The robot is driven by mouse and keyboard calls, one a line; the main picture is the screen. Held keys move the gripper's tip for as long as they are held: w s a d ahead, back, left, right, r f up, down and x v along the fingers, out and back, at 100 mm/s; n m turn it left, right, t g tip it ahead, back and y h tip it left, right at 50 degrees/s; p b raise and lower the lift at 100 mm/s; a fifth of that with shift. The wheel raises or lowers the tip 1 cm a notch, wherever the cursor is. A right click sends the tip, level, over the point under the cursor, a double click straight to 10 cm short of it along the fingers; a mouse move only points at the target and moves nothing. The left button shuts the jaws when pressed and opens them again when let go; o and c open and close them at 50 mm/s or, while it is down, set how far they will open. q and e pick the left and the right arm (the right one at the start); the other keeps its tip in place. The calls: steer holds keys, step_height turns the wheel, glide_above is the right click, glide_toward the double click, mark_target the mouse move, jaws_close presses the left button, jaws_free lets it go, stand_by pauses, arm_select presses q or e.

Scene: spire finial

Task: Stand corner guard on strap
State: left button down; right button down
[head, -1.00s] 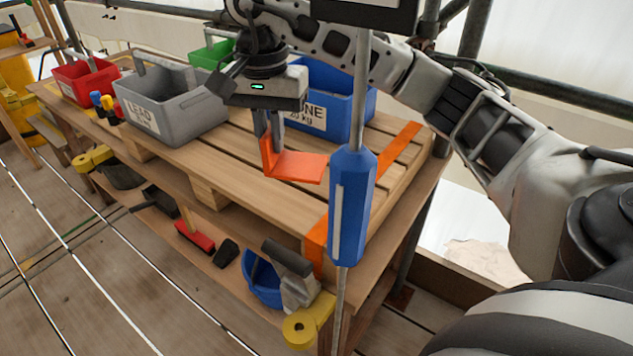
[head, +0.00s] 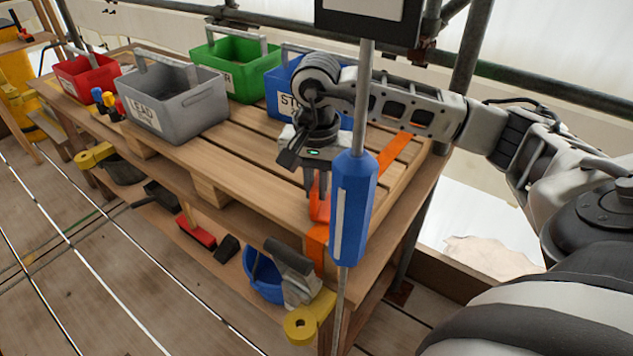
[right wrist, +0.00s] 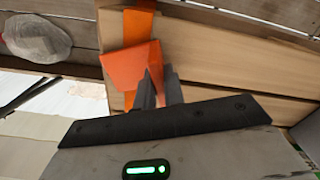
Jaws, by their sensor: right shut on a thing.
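My right gripper (head: 317,185) is shut on the orange corner guard (head: 319,207), just above the front edge of the pallet at its right end. The orange strap (head: 396,148) runs across the pallet top and down its front face, below the guard. In the right wrist view the guard (right wrist: 130,66) sits between the fingers (right wrist: 159,92) and overlaps the strap (right wrist: 138,26). I cannot tell whether the guard touches the strap or the pallet edge. A blue-handled rod (head: 350,208) hides part of the guard and strap in the head view. My left gripper is not in view.
On the pallet (head: 252,165) stand a grey bin (head: 185,110), a red bin (head: 90,78), a green bin (head: 235,68) and a blue bin (head: 280,90). A blue bucket (head: 262,278) and tools sit on the lower shelf. Scaffold poles (head: 530,82) run behind.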

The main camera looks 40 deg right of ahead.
steer(key=shift+f, duration=0.1)
steer(key=shift+f, duration=0.15)
steer(key=c, duration=1.5)
jaws_free()
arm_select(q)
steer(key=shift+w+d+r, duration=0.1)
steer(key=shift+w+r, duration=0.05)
arm_select(e)
steer(key=shift+r, duration=0.25)
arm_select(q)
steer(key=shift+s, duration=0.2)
arm_select(e)
step_height(320, 180, up, 12)
